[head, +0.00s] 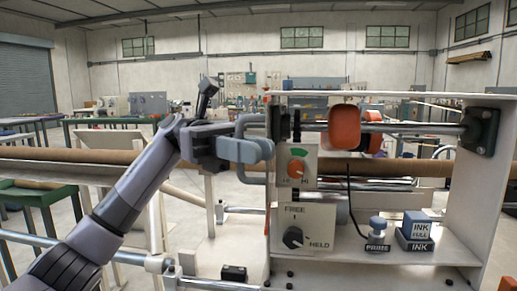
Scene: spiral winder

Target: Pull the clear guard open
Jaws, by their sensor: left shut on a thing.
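A grey U-shaped handle (252,182) sticks out to the left from the left side of the winder's cream housing. My left gripper (258,150) comes in from the left and is shut around the upright bar of this handle. The fingers hide the middle of the bar. I cannot make out the clear guard's pane itself against the background, nor how far it stands open. My right gripper is not in view.
The housing (450,225) holds a FREE/HELD knob (292,237), a dial (297,169), an orange roller (344,127), a PRIME button (377,230) and an INK block (416,227). A long brown tube (90,156) runs across behind. A green table (35,193) stands at left.

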